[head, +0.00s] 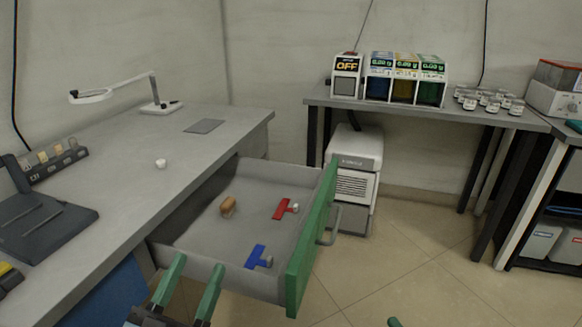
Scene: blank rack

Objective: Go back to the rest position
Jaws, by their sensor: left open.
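My left gripper (198,262) is at the bottom of the head view. Its two green fingers stand apart, with nothing between them. It is in front of the near side wall of an open drawer (213,274) and overlaps that wall in the picture. I cannot tell whether it touches the drawer. A small green tip (394,322) at the bottom edge looks like part of my right gripper; the rest of it is out of view.
The drawer, with a green front (311,240), juts out from the grey desk (130,170). It holds a brown wooden piece (228,206), a red piece (281,209) and a blue piece (256,256). Open floor (400,260) lies to the right.

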